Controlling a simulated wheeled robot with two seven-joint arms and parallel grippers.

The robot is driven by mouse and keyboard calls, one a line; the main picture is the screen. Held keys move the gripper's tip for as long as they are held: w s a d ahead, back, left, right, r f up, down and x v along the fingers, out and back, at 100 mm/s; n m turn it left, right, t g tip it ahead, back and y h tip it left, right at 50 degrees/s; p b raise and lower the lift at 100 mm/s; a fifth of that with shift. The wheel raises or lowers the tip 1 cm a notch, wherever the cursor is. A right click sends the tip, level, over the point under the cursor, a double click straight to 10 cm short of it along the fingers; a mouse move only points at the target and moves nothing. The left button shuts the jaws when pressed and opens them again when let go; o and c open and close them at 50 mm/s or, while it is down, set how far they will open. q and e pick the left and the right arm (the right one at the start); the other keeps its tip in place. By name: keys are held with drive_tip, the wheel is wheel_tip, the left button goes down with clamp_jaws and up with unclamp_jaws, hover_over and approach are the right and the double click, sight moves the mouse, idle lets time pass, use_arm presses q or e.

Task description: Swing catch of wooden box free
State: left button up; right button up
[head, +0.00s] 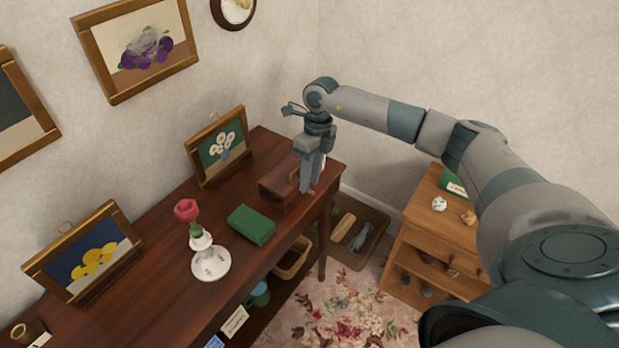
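The wooden box (276,188) is small and dark reddish-brown. It sits near the far right end of the dark wooden table (165,247). My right gripper (309,188) points down at the right side of the box, with its fingertips close to the box's front. I cannot tell whether they touch it. The catch of the box does not show clearly; the gripper hides part of that side. The finger gap is too small to read. My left gripper is not in view.
A small wooden cabinet (432,232) stands right; a basket (345,232) is on the floor between.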

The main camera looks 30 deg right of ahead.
drive_tip(key=shift+a+f, duration=0.1)
drive_tip(key=shift+f, duration=0.5)
drive_tip(key=shift+c, duration=0.7)
clamp_jaws()
